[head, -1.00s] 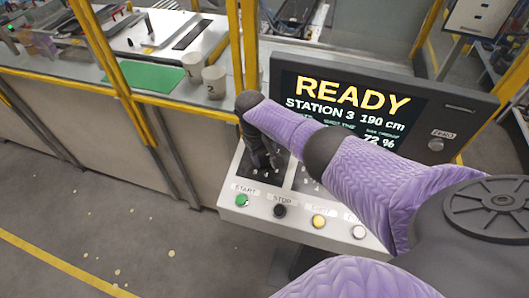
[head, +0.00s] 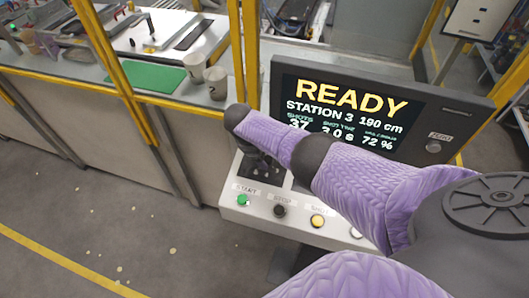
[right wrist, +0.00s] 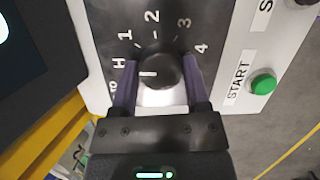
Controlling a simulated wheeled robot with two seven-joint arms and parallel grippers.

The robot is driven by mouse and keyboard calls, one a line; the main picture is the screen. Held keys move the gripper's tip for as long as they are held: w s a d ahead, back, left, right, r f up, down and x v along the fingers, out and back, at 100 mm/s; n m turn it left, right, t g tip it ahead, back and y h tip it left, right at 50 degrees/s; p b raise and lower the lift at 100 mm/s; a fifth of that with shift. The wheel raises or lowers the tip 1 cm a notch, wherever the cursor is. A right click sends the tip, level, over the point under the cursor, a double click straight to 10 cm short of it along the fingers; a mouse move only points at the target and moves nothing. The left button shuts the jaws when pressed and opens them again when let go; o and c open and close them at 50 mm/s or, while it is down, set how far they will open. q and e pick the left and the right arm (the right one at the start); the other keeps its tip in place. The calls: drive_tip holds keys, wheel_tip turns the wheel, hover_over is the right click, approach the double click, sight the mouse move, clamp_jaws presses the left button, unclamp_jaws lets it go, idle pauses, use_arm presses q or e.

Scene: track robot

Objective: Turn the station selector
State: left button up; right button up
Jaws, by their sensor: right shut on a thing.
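The station selector is a round dark knob (right wrist: 158,72) on a black plate marked H, 1, 2, 3 and 4. A short white line on the knob lies left of its middle, on the side of the H mark. My right gripper (right wrist: 160,84) is shut on the knob, one purple finger on each side. In the head view my right gripper (head: 262,166) is over the black plate at the panel's left end, and my forearm hides most of the knob. The screen (head: 345,105) reads READY, STATION 3, 190 cm. My left gripper is not in view.
A green START button (head: 243,200), a black button (head: 280,211) and a yellow button (head: 317,221) line the panel's front edge, close to my right arm.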

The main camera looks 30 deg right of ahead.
drive_tip(key=shift+n, duration=0.4)
drive_tip(key=o, duration=1.3)
drive_tip(key=p+v, duration=0.4)
drive_tip(key=v, duration=0.6)
drive_tip(key=shift+a, duration=0.1)
